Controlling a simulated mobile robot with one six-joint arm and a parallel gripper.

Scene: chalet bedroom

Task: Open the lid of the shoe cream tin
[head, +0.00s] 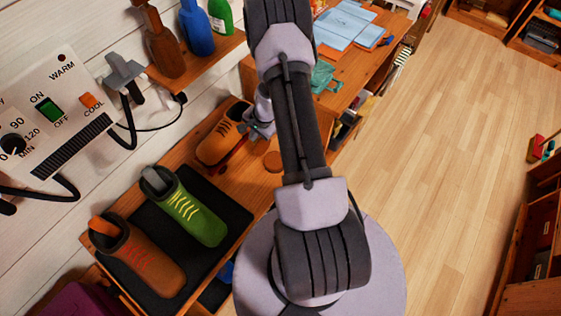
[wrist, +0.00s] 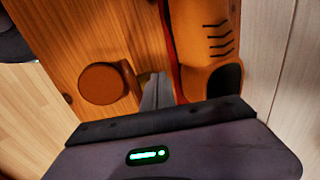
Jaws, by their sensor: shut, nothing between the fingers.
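The shoe cream tin (wrist: 103,83) appears as a small round brown shape on the wooden bench top in the wrist view. A curved brown piece (wrist: 131,80) stands at its right side; I cannot tell whether this is the lid. In the head view the tin (head: 273,161) lies beside my arm, partly hidden by it. My gripper (wrist: 157,80) is shut and empty, its fingertips just right of the curved piece, between it and an orange shoe (wrist: 205,50). In the head view my gripper (head: 262,130) is small and partly behind my arm.
The orange shoe (head: 220,135) lies close to my gripper. Green (head: 195,212) and brown (head: 140,255) shoes rest on a black mat (head: 232,235). A control box (head: 60,105) and a bottle shelf (head: 205,62) are on the wall side. Open floor (head: 450,150) lies right.

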